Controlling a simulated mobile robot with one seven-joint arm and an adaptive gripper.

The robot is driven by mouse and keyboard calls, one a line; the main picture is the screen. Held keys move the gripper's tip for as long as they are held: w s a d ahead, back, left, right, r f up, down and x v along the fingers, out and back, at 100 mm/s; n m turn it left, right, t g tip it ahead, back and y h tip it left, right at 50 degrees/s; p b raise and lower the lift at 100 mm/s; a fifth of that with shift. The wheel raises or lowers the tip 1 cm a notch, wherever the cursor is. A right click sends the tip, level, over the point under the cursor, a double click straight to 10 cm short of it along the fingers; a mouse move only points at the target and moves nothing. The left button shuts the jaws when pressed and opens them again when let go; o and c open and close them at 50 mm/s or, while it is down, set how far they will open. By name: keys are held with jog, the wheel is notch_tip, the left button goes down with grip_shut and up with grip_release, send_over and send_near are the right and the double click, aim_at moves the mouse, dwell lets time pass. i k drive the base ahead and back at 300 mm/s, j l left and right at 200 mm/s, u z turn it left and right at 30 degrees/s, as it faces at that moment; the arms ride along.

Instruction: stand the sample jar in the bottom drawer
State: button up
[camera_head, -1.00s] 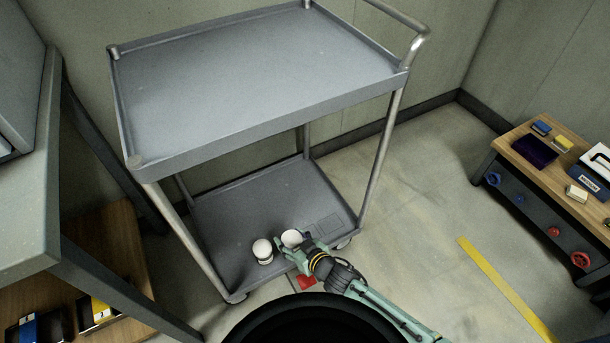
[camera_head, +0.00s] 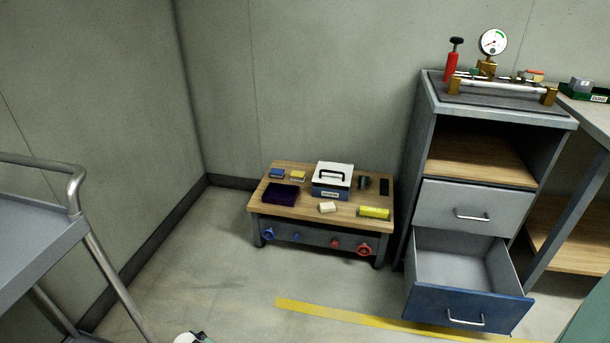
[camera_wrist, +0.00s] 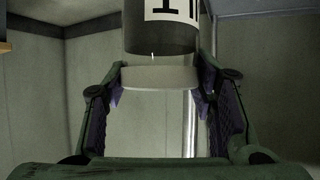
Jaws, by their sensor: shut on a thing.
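The sample jar shows in the wrist view (camera_wrist: 160,42), with a white lid, a grey body and a label with black marks. My gripper (camera_wrist: 160,80) is shut on it at the lid, with one finger on each side. In the head view only a white bit of a jar (camera_head: 185,339) and a dark bit of my gripper (camera_head: 201,338) show at the bottom edge. The bottom drawer (camera_head: 468,308) has a blue front and a silver handle. It is pulled open, and its visible inside is empty. The grey drawer above it (camera_head: 464,207) is shut.
A low wooden bench (camera_head: 308,210) with a white-lidded box (camera_head: 332,180) and small items stands left of the drawer cabinet. A grey cart (camera_head: 35,235) stands at far left. A yellow floor stripe (camera_head: 340,314) runs towards the drawer. The floor between is clear.

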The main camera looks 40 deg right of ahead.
aim_at(464, 286)
jog(key=i+l+z, duration=0.1)
jog(key=l+z, duration=0.35)
jog(key=i+l+z, duration=0.2)
jog(key=l+z, duration=0.2)
jog(key=i+l+z, duration=0.2)
jog(key=l+z, duration=0.25)
jog(key=i+l+z, duration=0.2)
jog(key=z, duration=0.2)
jog(key=i, duration=0.1)
